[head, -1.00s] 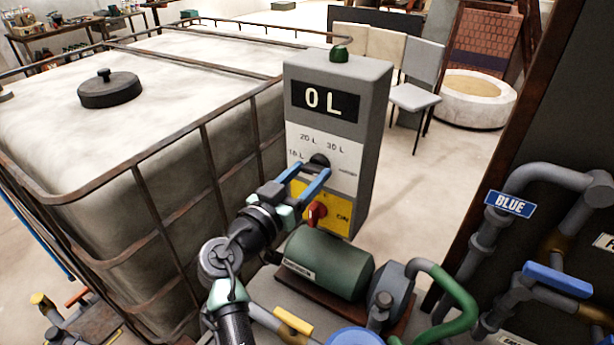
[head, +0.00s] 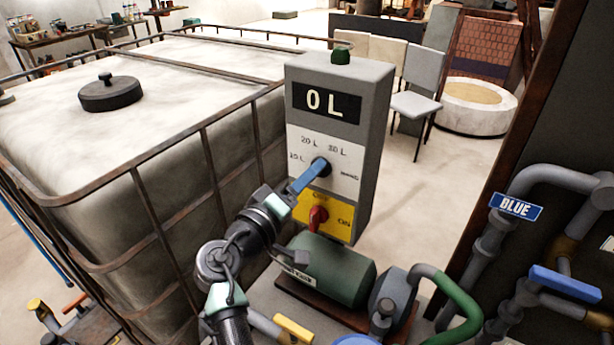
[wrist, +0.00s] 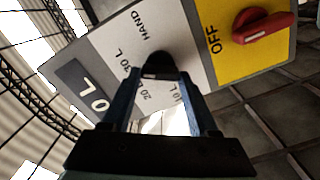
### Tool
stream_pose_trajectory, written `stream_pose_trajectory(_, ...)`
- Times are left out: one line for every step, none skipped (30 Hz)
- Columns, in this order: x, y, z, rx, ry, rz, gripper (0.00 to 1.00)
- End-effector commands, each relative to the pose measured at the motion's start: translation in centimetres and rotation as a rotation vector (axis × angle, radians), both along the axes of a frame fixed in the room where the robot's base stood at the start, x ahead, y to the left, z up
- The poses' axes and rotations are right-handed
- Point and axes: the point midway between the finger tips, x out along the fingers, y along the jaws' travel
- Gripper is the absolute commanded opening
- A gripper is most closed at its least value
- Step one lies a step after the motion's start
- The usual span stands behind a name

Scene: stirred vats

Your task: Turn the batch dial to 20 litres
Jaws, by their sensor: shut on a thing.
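The batch dial (head: 321,164) is a small black knob on the white plate of the grey control box (head: 372,130). Labels 10 L, 20 L, 30 L and HAND stand around it. The display (head: 326,102) above reads 0 L. My gripper (head: 315,171) has its blue fingers shut on the dial, coming from the lower left. The wrist view shows the dial (wrist: 158,64) between the two fingertips (wrist: 160,76). The fingers and the angle of view hide much of the knob, so I cannot tell which mark it points to.
Below the dial is a red switch (head: 318,216) on a yellow OFF/ON plate; it also shows in the wrist view (wrist: 264,26). A green pump motor (head: 325,267) lies under the box. A caged white tank (head: 150,150) stands at left, blue-labelled pipes (head: 515,206) at right.

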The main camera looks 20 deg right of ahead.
Motion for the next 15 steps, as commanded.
stream_pose_trajectory(0.0, 0.05, 0.04, -0.028, 0.038, 0.001, 0.04)
stream_pose_trajectory(0.0, 0.05, 0.06, -0.046, 0.06, 0.001, 0.04)
stream_pose_trajectory(0.0, 0.05, 0.05, -0.069, 0.09, 0.001, 0.04)
stream_pose_trajectory(0.0, 0.04, 0.05, -0.087, 0.114, 0.0, 0.04)
stream_pose_trajectory(0.0, 0.02, 0.05, -0.104, 0.136, 0.0, 0.04)
stream_pose_trajectory(0.0, 0.01, 0.04, -0.128, 0.166, 0.0, 0.04)
stream_pose_trajectory(0.01, 0.0, 0.03, -0.145, 0.188, 0.0, 0.04)
stream_pose_trajectory(0.0, 0.0, 0.01, -0.163, 0.212, -0.001, 0.04)
stream_pose_trajectory(0.01, 0.01, 0.0, -0.186, 0.242, -0.001, 0.04)
stream_pose_trajectory(0.0, 0.02, 0.0, -0.204, 0.264, 0.0, 0.04)
stream_pose_trajectory(0.01, 0.03, -0.01, -0.222, 0.286, 0.0, 0.04)
stream_pose_trajectory(0.01, 0.05, -0.01, -0.245, 0.316, 0.0, 0.04)
stream_pose_trajectory(0.02, 0.05, -0.02, -0.262, 0.339, 0.0, 0.04)
stream_pose_trajectory(0.02, 0.05, -0.03, -0.279, 0.362, 0.0, 0.04)
stream_pose_trajectory(0.01, 0.05, -0.05, -0.303, 0.392, 0.0, 0.04)
